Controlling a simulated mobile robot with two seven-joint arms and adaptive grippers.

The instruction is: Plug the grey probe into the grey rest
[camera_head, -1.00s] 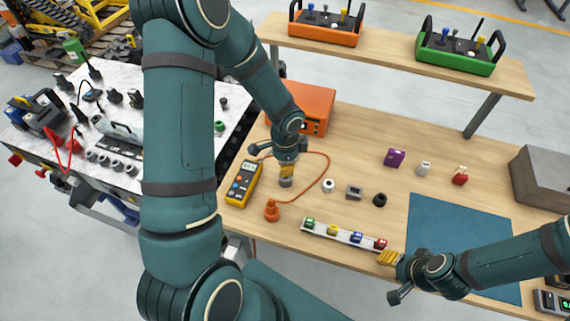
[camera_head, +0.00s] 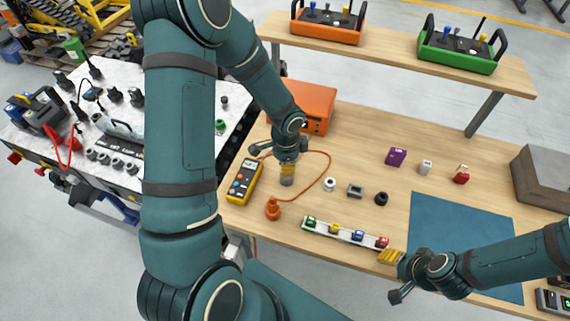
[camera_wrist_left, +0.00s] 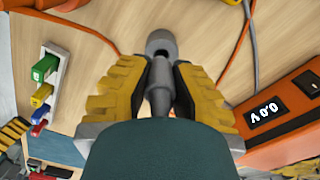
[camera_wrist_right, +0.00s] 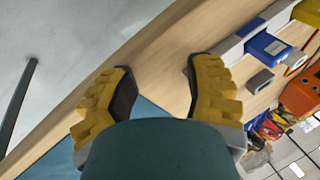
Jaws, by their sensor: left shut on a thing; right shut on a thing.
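My left gripper (camera_wrist_left: 160,92) is shut on the grey probe (camera_wrist_left: 158,100), which stands between its yellow fingers. The probe's narrow end points at the grey rest (camera_wrist_left: 161,42), a short grey cylinder with a dark hole on the table. The two overlap in the left wrist view; I cannot tell whether the tip is inside the hole. In the head view the left gripper (camera_head: 287,170) is low over the table, right of the yellow meter. My right gripper (camera_head: 390,257) is by the table's front edge. Its fingers (camera_wrist_right: 158,75) stand apart; what they hold does not show.
A white rail (camera_head: 345,238) with coloured blocks lies in front. Small fittings (camera_head: 355,191) stand to the right.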

